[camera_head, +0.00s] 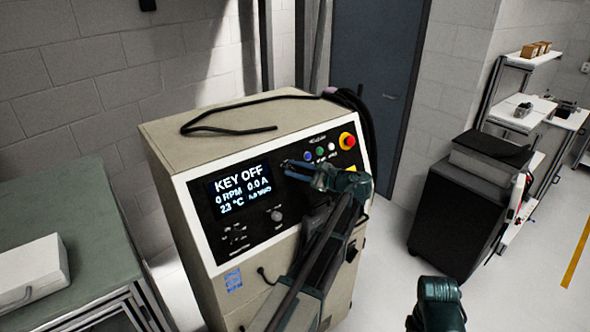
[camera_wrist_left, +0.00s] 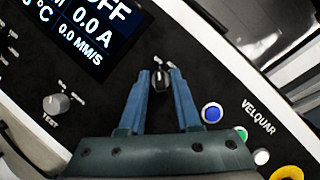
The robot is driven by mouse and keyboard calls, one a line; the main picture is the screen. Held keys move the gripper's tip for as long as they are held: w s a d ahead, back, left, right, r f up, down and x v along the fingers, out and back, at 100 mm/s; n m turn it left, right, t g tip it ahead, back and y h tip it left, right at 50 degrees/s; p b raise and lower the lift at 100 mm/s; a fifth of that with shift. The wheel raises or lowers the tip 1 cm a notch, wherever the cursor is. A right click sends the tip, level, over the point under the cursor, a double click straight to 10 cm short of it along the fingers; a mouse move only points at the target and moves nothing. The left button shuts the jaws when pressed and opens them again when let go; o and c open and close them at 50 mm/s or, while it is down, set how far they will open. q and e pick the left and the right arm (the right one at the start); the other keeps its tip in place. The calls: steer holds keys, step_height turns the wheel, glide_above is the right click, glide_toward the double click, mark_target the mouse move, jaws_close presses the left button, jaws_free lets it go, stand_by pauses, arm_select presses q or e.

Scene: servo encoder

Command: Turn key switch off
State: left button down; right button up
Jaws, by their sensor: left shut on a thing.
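The key switch (camera_wrist_left: 160,80) is a small dark knob on the black panel of a beige control cabinet (camera_head: 230,125). My left gripper (camera_head: 292,168) reaches the panel just right of the screen. In the left wrist view its blue fingers (camera_wrist_left: 160,88) stand on either side of the key, shut on it. In the head view the gripper mostly hides the key. The screen (camera_head: 242,190) reads KEY OFF, 0 RPM, 0.0 A and 23 °C. Part of my right arm shows at the bottom right; its gripper is not visible.
A TEST knob (camera_wrist_left: 54,103) sits below the screen. A blue button (camera_wrist_left: 212,113), a green and a white button lie beside the key, near a red emergency stop (camera_head: 347,140). A black cable (camera_head: 230,130) lies on top. A black cart (camera_head: 455,210) stands to the right.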

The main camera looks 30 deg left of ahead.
arm_select(q)
steer(key=c, duration=0.9)
jaws_free()
steer(key=d, duration=0.4)
steer(key=d+r+p, duration=0.1)
steer(key=d, duration=0.4)
steer(key=s+d, duration=0.1)
steer(key=d, duration=0.3)
steer(key=shift+d+r+p, duration=0.25)
steer(key=shift+d+p, duration=0.05)
steer(key=shift+d, duration=0.05)
steer(key=s+d+f+n+h+b, duration=0.2)
steer(key=s+d+f+h+b, duration=0.2)
steer(key=s+d+f, duration=0.3)
steer(key=s+d+f+n+g+h+b, duration=0.1)
steer(key=s+d+f+h+b, duration=0.3)
steer(key=f, duration=1)
steer(key=s+d+f+n+h+b, duration=0.4)
steer(key=s+d+f+h, duration=0.3)
steer(key=s+d+f, duration=0.4)
steer(key=shift+s+d+f+b, duration=0.1)
steer(key=shift+s+d+b, duration=0.15)
steer(key=shift+s, duration=0.85)
steer(key=shift+s+d+b, duration=0.1)
steer(key=shift+s+b, duration=0.15)
steer(key=shift+s, duration=0.85)
